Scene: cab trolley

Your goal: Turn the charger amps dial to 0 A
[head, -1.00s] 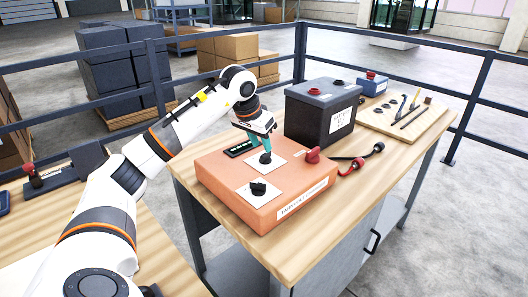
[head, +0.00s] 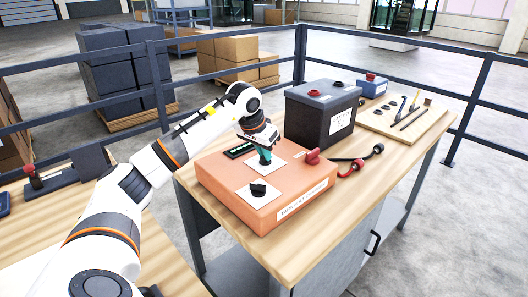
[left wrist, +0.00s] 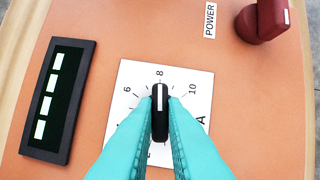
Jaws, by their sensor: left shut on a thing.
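The orange charger box (head: 218,178) stands on the wooden table. Its amps dial (left wrist: 160,112) is a black knob with a white line, on a white plate (left wrist: 128,85) marked 6, 8, 10 and A. The line points to about 8. My left gripper (left wrist: 160,105) is shut on this dial, with one teal finger on each side of it. In the head view the left gripper (head: 264,154) comes down from above and mostly hides the dial. The right gripper is not in view.
A second black dial (head: 258,190) sits nearer the box's front. A red power knob (left wrist: 262,20) and a dark display (left wrist: 58,100) flank the amps dial. A black battery (head: 320,112) stands behind, with cable clamps (head: 350,170) on the table and a tool board (head: 400,120) beyond.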

